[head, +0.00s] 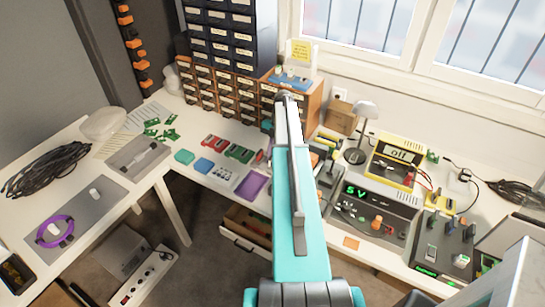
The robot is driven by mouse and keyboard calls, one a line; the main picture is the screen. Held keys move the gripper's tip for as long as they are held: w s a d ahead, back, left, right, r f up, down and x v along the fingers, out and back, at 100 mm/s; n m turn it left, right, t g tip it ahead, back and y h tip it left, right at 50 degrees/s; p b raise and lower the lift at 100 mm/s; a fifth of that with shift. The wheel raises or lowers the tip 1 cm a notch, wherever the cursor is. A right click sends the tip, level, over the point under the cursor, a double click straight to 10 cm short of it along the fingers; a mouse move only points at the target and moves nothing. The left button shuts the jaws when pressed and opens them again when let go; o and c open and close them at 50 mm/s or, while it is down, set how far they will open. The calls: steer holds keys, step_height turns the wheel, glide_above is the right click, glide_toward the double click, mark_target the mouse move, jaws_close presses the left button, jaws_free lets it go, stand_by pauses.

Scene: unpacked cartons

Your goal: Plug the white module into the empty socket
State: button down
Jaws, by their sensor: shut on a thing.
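My teal and grey arm (300,215) rises through the middle of the view over the bench. My gripper and whatever it holds cannot be made out; the arm hides that area. A dark unit (443,238) on the bench at the right has small upright blocks on top and a green display in front. A pale block (461,261) stands at its front right, and a grey-white one (431,252) at its left. I cannot tell which is the white module or which socket is empty.
A 5 V supply (378,212) and a yellow meter (398,160) stand beside the dark unit, with a lamp (361,130) behind. Drawer cabinets (228,92) line the back. Green and red boards (228,148) and a purple tray (252,186) lie left of my arm.

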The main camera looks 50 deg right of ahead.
steer(key=c, duration=1.8)
jaws_free()
steer(key=b+v, duration=0.4)
steer(key=v, duration=0.9)
steer(key=shift+d+r, duration=0.15)
steer(key=shift+r, duration=0.15)
